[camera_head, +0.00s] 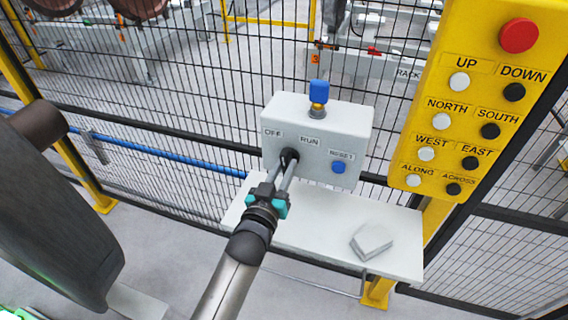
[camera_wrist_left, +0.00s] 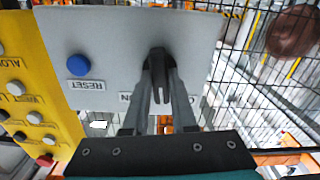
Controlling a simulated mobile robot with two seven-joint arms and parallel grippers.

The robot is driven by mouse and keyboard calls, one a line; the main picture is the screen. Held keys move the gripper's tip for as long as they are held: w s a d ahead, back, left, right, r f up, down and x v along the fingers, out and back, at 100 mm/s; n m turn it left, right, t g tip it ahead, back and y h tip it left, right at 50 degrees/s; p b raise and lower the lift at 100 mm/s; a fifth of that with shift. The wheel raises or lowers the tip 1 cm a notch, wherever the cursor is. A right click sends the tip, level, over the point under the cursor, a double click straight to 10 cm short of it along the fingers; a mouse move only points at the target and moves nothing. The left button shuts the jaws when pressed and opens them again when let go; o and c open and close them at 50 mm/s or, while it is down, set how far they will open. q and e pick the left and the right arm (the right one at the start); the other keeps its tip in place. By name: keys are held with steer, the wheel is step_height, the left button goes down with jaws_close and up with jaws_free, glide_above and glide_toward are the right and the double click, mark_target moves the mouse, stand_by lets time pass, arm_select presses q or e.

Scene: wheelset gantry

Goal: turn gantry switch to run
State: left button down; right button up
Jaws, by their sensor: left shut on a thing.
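The grey switch box (camera_head: 318,130) stands on a white shelf in the head view, with OFF and RUN printed on its front. Its black switch knob (camera_head: 289,155) sits just below and between these two labels. My left gripper (camera_head: 284,170) is shut on the knob from the front. The left wrist view shows the box upside down, with the knob (camera_wrist_left: 158,58) between my left gripper's two fingers (camera_wrist_left: 159,80). The fingers partly cover the knob and labels, so I cannot tell which label it points at. My right gripper is not in view.
A blue RESET button (camera_head: 338,167) is right of the knob, and a blue-capped lamp (camera_head: 319,93) tops the box. A yellow button panel (camera_head: 476,100) stands at the right. A pale block (camera_head: 371,241) lies on the shelf (camera_head: 318,232). Black mesh fencing runs behind.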

arm_select(q)
steer(key=m+p, duration=0.1)
steer(key=m, duration=0.4)
steer(key=shift+m, duration=0.3)
steer(key=m, duration=0.5)
stand_by(0.4)
steer(key=c, duration=0.7)
jaws_free()
steer(key=p+v, duration=0.1)
steer(key=v, duration=1.4)
steer(key=shift+s, duration=0.1)
